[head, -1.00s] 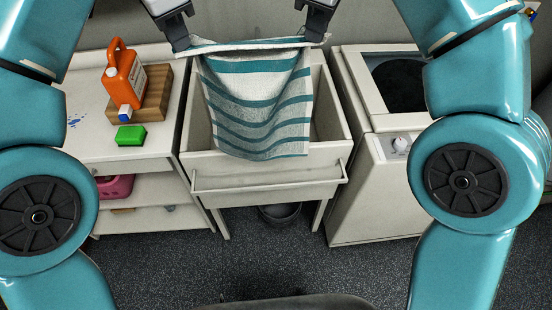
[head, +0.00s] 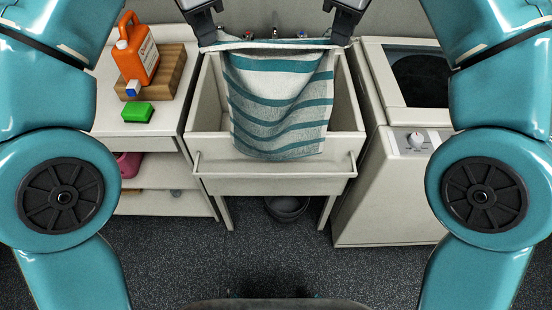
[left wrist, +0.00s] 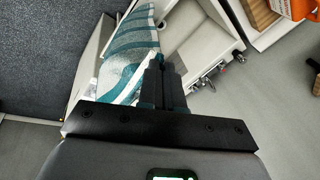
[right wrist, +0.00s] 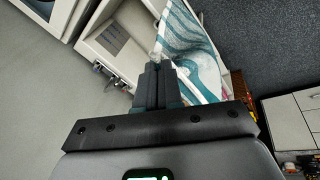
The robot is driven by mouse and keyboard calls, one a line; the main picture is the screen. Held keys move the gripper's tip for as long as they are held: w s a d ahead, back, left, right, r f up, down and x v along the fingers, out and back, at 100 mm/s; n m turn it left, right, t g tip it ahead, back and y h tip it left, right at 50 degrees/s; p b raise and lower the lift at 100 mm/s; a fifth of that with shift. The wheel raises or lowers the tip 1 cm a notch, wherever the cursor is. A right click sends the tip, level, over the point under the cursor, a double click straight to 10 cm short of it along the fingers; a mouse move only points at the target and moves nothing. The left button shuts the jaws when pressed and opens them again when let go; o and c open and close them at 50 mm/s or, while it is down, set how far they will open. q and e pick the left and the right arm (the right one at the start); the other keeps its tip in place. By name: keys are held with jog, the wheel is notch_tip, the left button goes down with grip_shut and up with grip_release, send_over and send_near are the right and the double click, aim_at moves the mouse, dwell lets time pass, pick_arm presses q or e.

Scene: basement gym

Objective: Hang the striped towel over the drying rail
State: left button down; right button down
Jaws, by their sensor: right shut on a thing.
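The white and teal striped towel (head: 280,95) hangs spread between my two grippers, above the white sink. Its top edge is stretched almost level, and its lower part hangs down in front of the basin opening and the sink's front rim. My left gripper (head: 208,42) is shut on the left top corner, and my right gripper (head: 340,42) on the right one. The towel also shows beyond the fingers in the left wrist view (left wrist: 135,45) and right wrist view (right wrist: 188,45). The drying rail (head: 275,176) runs along the sink's front, bare, just below the towel's hem in the picture.
The sink (head: 205,148) stands between a shelf unit (head: 110,95) on the left and a white washer (head: 375,205) on the right. An orange bottle (head: 137,52), wooden block (head: 165,85) and green sponge (head: 137,112) sit on the unit. A dark bucket (head: 287,208) is beneath the sink.

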pick_arm(q)
jog(key=shift+f, duration=0.3)
pick_arm(e)
jog(key=shift+d+f, duration=0.1)
jog(key=shift+f, duration=0.2)
pick_arm(q)
jog(key=shift+a+f, duration=0.1)
